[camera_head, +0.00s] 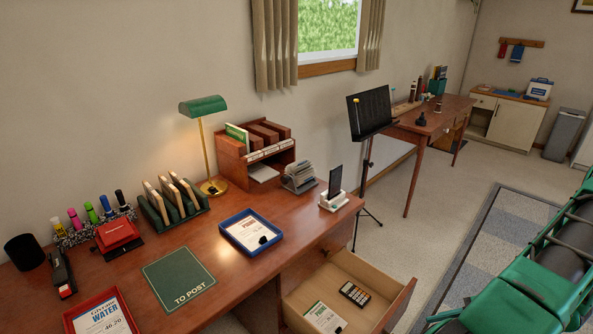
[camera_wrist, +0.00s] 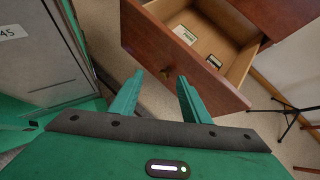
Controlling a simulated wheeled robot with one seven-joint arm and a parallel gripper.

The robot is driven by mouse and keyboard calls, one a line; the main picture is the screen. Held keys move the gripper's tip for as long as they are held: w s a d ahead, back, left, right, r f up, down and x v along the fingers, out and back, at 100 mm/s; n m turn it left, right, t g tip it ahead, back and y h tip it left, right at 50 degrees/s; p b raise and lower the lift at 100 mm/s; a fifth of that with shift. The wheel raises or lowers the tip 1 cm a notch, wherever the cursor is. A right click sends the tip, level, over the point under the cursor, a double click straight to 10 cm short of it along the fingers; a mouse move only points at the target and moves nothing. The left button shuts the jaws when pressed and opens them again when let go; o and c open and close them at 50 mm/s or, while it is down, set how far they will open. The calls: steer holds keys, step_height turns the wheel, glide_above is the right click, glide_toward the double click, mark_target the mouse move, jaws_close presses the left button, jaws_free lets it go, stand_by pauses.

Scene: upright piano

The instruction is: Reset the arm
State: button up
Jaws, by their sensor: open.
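My gripper (camera_wrist: 160,97) shows in the wrist view with its two green fingers spread apart and nothing between them. It is in front of the open desk drawer (camera_wrist: 237,75), apart from it. In the head view my green arm (camera_head: 540,290) is folded at the lower right, and its fingers cannot be made out there.
A music stand (camera_head: 370,110) stands beyond the desk. Grey floor (camera_head: 400,225) lies clear between drawer and rug (camera_head: 480,240).

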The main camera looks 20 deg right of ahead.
steer(key=w+a+r+n+g+h, duration=0.25)
steer(key=r+n, duration=0.25)
steer(key=r, duration=0.6)
steer(key=w+a+r+n+g+h, duration=0.1)
steer(key=w+a+r+n+g, duration=0.25)
steer(key=r, duration=0.85)
steer(key=s+a+r+n+h, duration=0.2)
steer(key=s+a+r+n, duration=0.2)
steer(key=a+r, duration=0.2)
steer(key=s+a+r+n+h, duration=0.2)
steer(key=s+a+r+n, duration=0.2)
steer(key=r, duration=0.5)
steer(key=shift+s+a+r, duration=0.2)
steer(key=shift+s+a, duration=0.2)
steer(key=shift+a, duration=0.5)
steer(key=shift+n, duration=0.25)
steer(key=shift+w+f, duration=0.25)
steer(key=shift+w, duration=0.35)
